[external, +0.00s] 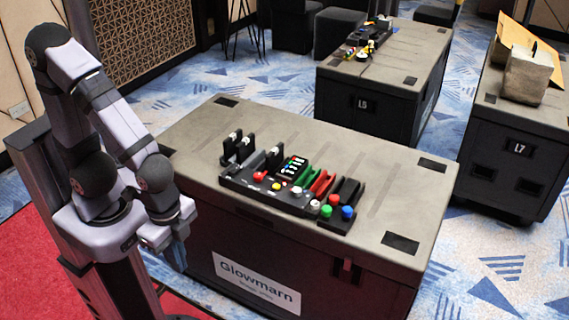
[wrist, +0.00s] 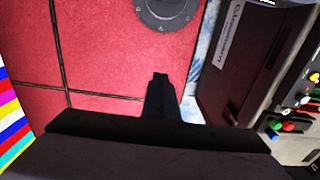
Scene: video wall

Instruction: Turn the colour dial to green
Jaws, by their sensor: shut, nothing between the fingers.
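A black control panel (external: 268,190) lies on top of the grey case in the external view. It carries coloured knobs and buttons, sliders and levers. In the wrist view my gripper (wrist: 160,78) is shut and empty, over the red floor. The panel's edge shows at the far right there.
The large case (external: 400,190) has a clear top around the panel. Two more cases stand behind, one with small items (external: 368,40), one with a grey block (external: 527,75). Red carpet (external: 35,255) lies at the left.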

